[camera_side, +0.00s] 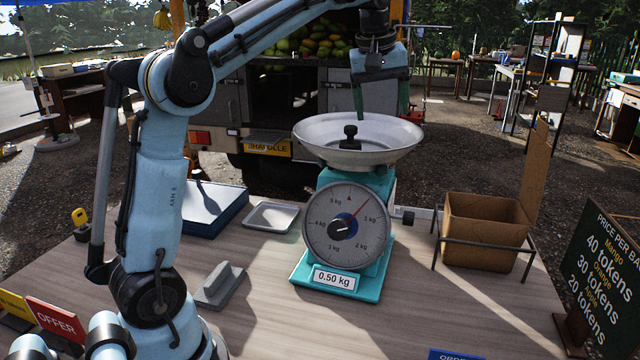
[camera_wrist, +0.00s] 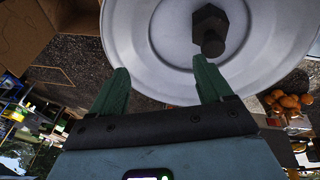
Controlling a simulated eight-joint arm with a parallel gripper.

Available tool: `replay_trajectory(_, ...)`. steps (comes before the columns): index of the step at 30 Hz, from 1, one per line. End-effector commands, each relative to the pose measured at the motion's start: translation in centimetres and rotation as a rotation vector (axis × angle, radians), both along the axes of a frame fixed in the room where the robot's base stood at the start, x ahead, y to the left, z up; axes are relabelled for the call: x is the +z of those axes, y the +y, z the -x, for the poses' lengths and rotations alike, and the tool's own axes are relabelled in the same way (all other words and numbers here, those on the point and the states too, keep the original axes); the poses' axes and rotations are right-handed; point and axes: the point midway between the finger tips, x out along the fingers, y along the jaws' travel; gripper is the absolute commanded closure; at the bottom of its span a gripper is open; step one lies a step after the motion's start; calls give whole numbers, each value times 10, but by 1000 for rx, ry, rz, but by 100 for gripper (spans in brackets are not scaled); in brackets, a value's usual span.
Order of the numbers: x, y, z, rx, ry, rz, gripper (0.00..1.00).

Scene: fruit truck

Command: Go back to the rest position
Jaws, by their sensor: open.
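My gripper (camera_side: 381,100) is in the upper middle of the side view, pointing down above the back of the scale's metal pan (camera_side: 310,135). In the wrist view my gripper (camera_wrist: 160,85) shows two green fingers spread apart with nothing between them. The pan (camera_wrist: 180,75) fills the upper part of that view. A dark weight (camera_side: 350,138) stands in the pan, apart from the fingers; it also shows in the wrist view (camera_wrist: 210,28). The teal scale (camera_side: 375,262) has a round dial and a label reading 0.50 kg.
A cardboard box (camera_side: 485,232) in a wire frame stands right of the scale. A grey tray (camera_side: 271,217), a dark blue stack (camera_side: 212,208) and a grey block (camera_side: 220,287) lie left. A price board (camera_side: 605,270) stands at far right. A fruit truck (camera_side: 300,100) is behind.

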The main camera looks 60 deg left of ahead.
Motion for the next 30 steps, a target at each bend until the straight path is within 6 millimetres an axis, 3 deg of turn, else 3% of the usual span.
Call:
replay_trajectory(3, 2, -36, -24, -176, -190, -103, 21)
replay_trajectory(7, 8, -78, -41, -360, -408, -214, 21)
replay_trajectory(13, 13, -135, -35, -567, -665, -334, 21)
replay_trajectory(16, -2, -146, -15, -603, -688, -343, 21)
replay_trajectory(20, -38, -144, 21, -611, -615, -326, 21)
replay_trajectory(30, -153, -126, 131, -842, -336, -345, 21)
